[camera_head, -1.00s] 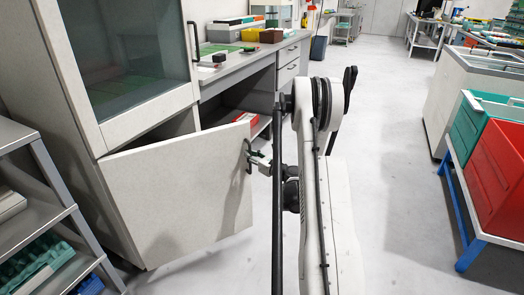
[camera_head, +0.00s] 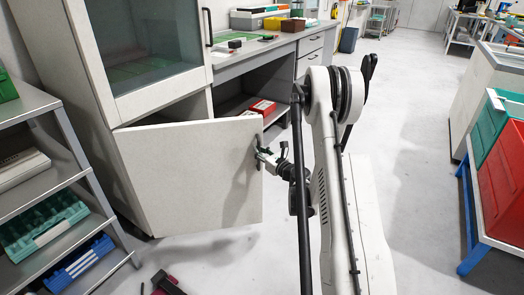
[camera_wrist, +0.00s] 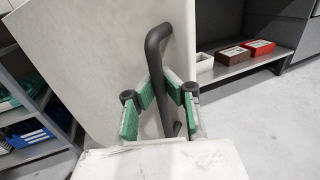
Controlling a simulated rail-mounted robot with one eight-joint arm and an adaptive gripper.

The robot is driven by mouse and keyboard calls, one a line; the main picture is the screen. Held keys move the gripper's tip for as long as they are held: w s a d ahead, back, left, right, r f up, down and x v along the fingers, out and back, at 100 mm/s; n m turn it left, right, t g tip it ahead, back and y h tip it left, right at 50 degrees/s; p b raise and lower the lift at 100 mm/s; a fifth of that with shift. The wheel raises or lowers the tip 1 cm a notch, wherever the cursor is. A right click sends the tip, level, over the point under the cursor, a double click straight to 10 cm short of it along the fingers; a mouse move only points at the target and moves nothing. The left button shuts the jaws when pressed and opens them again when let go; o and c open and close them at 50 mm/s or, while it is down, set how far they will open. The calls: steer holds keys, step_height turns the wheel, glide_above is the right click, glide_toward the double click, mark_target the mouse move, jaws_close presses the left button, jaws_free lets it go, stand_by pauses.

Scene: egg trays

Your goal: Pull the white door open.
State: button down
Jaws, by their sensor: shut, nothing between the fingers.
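The white door (camera_head: 185,180) is the lower door of a pale cabinet. It stands ajar, swung out from the front, with a dark gap above its top edge. Its black bar handle (camera_wrist: 154,65) is near the free edge; in the head view the handle is small and partly hidden by my gripper (camera_head: 264,157). In the wrist view my gripper (camera_wrist: 160,92) is at the handle, with a green-padded finger on each side of the bar. It is shut, with nothing gripped between the pads. I cannot tell whether a finger touches the bar.
A grey shelf rack (camera_head: 75,165) with trays stands left of the door. Dark objects (camera_head: 165,284) lie on the floor in front. A bench (camera_head: 255,50) with drawers is behind.

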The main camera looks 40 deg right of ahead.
mark_target(254, 125)
steer(key=c, duration=2.4)
jaws_free()
steer(key=shift+d, duration=0.2)
steer(key=o, duration=0.6)
steer(key=shift+s, duration=0.1)
steer(key=shift+o, duration=0.2)
steer(key=shift+r, duration=0.1)
step_height(254, 125, up, 10)
steer(key=shift+f, duration=0.1)
